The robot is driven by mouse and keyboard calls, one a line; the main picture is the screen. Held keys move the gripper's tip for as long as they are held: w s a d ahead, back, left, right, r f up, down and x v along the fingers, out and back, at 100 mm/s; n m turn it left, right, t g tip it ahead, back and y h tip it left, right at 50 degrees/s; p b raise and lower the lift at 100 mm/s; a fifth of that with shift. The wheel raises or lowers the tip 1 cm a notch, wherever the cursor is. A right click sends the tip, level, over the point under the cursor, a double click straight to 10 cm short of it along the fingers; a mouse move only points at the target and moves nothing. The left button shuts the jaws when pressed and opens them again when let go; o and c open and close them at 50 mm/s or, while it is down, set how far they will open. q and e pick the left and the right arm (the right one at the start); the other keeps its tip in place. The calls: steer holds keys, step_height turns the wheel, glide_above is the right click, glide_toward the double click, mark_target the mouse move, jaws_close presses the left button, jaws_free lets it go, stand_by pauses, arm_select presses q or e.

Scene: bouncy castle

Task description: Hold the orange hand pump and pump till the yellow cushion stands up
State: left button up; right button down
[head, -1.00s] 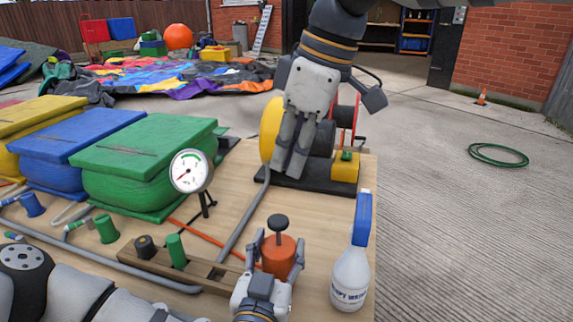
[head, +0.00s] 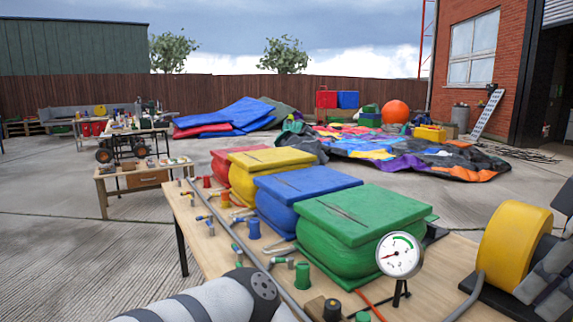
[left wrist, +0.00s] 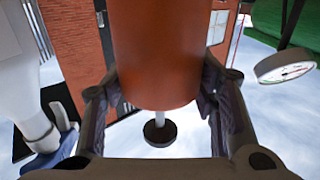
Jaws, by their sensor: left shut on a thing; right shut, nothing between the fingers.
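The orange hand pump (left wrist: 155,55) fills the top middle of the left wrist view, with its black plunger knob (left wrist: 160,132) on a pale rod. My left gripper (left wrist: 158,95) is shut around the pump body, one finger on each side. The pump is outside the head view. The yellow cushion (head: 270,158) stands in the row on the wooden bench, between the red cushion (head: 228,164) and the blue cushion (head: 306,183); its body bulges under a flat top. My right gripper (head: 535,275) is shut and empty beside the yellow wheel (head: 514,240); the frame edge cuts it off.
The green cushion (head: 365,215) is nearest on the bench (head: 440,285). A dial gauge (head: 399,255) stands before it. Hoses and coloured valves line the bench's left side.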

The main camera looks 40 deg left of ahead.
arm_select(q)
steer(key=o, duration=1.6)
steer(key=v, duration=1.2)
